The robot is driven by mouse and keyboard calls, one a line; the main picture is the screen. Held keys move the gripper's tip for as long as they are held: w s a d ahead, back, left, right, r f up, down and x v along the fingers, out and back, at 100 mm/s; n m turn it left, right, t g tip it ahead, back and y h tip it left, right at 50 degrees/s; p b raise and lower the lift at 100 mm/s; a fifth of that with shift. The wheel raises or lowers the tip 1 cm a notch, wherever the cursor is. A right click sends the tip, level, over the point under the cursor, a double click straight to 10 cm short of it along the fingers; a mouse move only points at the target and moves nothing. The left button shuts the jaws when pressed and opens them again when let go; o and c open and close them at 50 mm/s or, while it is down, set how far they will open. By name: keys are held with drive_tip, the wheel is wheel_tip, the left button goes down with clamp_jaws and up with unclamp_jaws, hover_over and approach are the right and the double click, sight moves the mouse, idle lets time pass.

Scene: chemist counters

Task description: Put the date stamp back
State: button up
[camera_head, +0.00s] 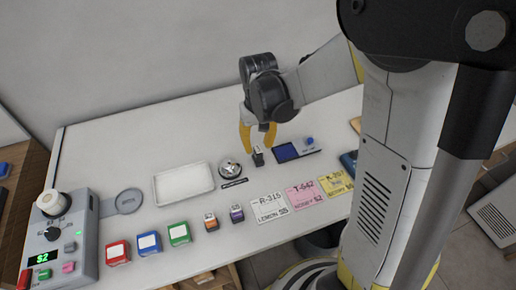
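My gripper (257,148) points down over the middle of the counter. Its yellow fingers are closed around a small dark block with a pale side, which looks like the date stamp (258,157). The stamp is upright, on or just above the counter; I cannot tell if it touches. Just left of it is a round metal holder (229,169) with a black label plate (235,183) in front. Just right of it lies a dark tray with a blue ink pad (287,152) and a blue knob (309,141).
A white tray (183,184) lies to the left. In front are red (117,252), blue (148,243) and green (179,234) boxes, two small bottles, and white, pink and yellow cards (269,207). A grey machine (62,240) stands at the left edge.

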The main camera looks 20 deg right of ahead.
sight(258, 148)
wheel_tip(258, 148, up, 8)
drive_tip(key=shift+f+p, duration=0.1)
drive_tip(key=shift+p, duration=1.05)
drive_tip(key=s+r+t, duration=0.7)
drive_tip(key=s+r, duration=0.2)
drive_tip(key=s, duration=0.3)
drive_tip(key=shift+s, duration=0.4)
drive_tip(key=shift+d, duration=0.1)
